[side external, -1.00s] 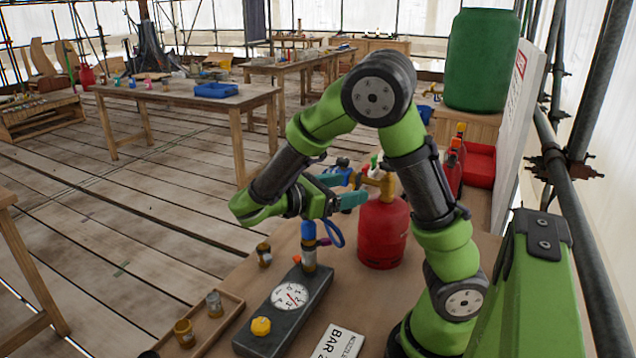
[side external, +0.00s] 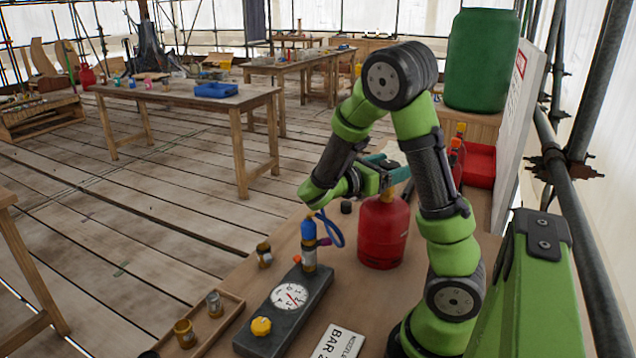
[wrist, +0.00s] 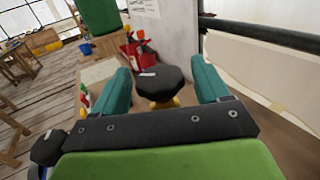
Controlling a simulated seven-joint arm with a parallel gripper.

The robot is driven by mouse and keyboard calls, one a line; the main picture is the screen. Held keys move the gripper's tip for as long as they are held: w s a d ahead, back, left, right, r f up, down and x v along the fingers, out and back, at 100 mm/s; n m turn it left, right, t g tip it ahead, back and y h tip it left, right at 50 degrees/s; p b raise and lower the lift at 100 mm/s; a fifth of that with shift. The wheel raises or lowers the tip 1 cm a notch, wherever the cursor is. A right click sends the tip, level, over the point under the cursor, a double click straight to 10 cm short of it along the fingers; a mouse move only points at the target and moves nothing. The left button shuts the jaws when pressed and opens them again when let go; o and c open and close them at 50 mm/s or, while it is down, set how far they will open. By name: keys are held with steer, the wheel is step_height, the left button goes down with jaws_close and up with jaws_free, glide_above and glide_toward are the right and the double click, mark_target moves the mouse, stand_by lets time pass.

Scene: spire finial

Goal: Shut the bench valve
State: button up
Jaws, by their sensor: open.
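My gripper (side external: 388,172) is open above the red gas cylinder (side external: 383,236) on the bench, its teal fingers pointing right. In the wrist view a dark faceted knob (wrist: 162,84) on a brass body (wrist: 165,104) lies between the two teal fingers, with a visible gap on each side. I take this for the valve. In the side view the gripper hides most of the cylinder's top.
A blue hose (side external: 333,232) curves between torch and cylinder. A wooden tray (side external: 205,330) with small brass and grey pieces is at the lower left. A white sign (side external: 338,343) lies in front. Red bins (side external: 481,163) and a green drum (side external: 481,60) stand behind.

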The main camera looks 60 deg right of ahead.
steer(key=shift+x, duration=1.1)
steer(key=c, duration=1)
steer(key=m+g+y, duration=0.4)
steer(key=g, duration=0.1)
steer(key=shift+s+a+f+m+y, duration=0.1)
steer(key=shift+s+a+m+y, duration=0.2)
steer(key=shift+y, duration=0.1)
steer(key=shift+c, duration=0.2)
steer(key=o, duration=1)
steer(key=shift+o, duration=0.2)
steer(key=v, duration=1.7)
steer(key=shift+f, duration=0.2)
